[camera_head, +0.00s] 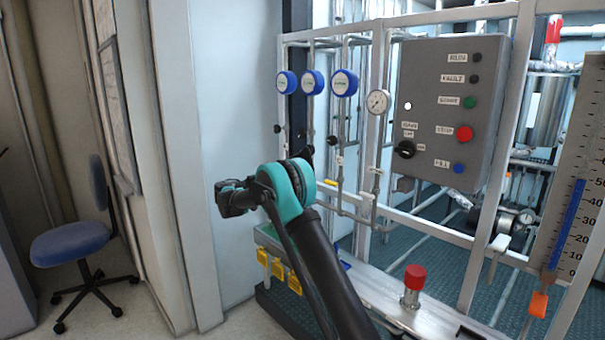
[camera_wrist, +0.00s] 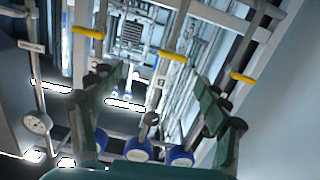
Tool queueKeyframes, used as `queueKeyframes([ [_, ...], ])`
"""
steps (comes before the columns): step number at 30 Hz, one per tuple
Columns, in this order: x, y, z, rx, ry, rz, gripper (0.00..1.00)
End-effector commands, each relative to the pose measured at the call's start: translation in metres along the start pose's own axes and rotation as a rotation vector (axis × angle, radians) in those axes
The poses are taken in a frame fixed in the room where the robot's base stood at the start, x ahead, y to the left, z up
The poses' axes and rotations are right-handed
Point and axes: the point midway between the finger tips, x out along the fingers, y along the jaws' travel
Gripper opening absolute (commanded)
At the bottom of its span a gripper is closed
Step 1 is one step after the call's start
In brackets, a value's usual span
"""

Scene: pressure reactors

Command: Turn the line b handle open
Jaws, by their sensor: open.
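Three yellow valve handles show in the wrist view: a left one (camera_wrist: 88,32), a middle one (camera_wrist: 172,55) and a right one (camera_wrist: 243,77). Each lies crosswise on its pipe. Small labels are on the pipes but unreadable, so I cannot tell which handle is line b. My gripper (camera_wrist: 158,80) is open and empty, its green fingers spread on either side of the middle pipe. The middle handle appears beyond the fingertips; no contact is visible.
Three blue round regulators (camera_head: 312,82) and a gauge (camera_head: 378,102) sit on the frame above. A grey control box (camera_head: 452,112) is to the right. A red-capped fitting (camera_head: 413,278) stands on the front ledge. A white wall panel (camera_head: 225,150) stands left of the frame.

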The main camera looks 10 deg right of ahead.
Motion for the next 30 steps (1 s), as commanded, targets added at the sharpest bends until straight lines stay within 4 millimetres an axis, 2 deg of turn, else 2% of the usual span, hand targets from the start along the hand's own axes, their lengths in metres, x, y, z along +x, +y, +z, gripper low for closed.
queueKeyframes([
  [1,-0.006,-0.011,0.001,0.021,0.027,-0.004,0.76],
  [4,-0.014,-0.024,-0.001,0.055,0.065,-0.009,0.76],
  [8,-0.014,-0.029,-0.003,0.072,0.084,-0.01,0.76],
  [11,-0.005,-0.028,-0.003,0.072,0.084,-0.009,0.76],
  [30,0.117,-0.029,-0.013,0.07,0.082,-0.008,0.76],
])
